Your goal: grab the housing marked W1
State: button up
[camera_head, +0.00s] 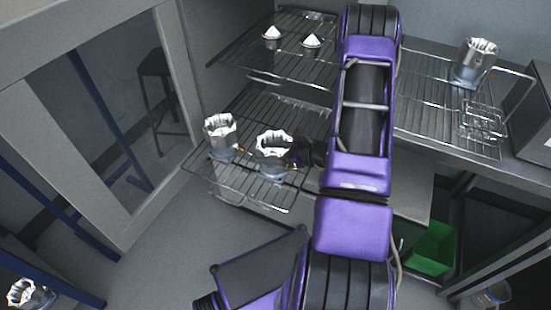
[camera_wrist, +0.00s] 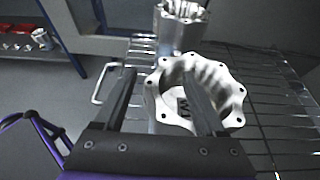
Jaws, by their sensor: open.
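A silvery housing with a scalloped, bolt-holed rim (camera_wrist: 234,92) stands open end up in the middle of the wrist view. A dark mark on its inner floor looks like W1 upside down. The head view shows what appears to be this housing (camera_head: 273,143) on the lower wire shelf, just left of the end of my arm. My gripper (camera_wrist: 159,72) is open. In the wrist view its left finger lies left of the housing, and its right finger overlaps the housing's opening. I cannot tell whether either finger touches. The fingertips are not clear in the head view.
A second housing (camera_head: 220,132) stands close by on the lower wire shelf (camera_head: 285,198); it also shows behind in the wrist view (camera_wrist: 181,27). Two white-topped cones (camera_head: 272,35) sit on the upper rack. Another housing (camera_head: 477,62) stands at right. A green bin (camera_head: 432,248) is below.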

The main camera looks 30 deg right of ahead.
grip_shut()
dwell(1.1)
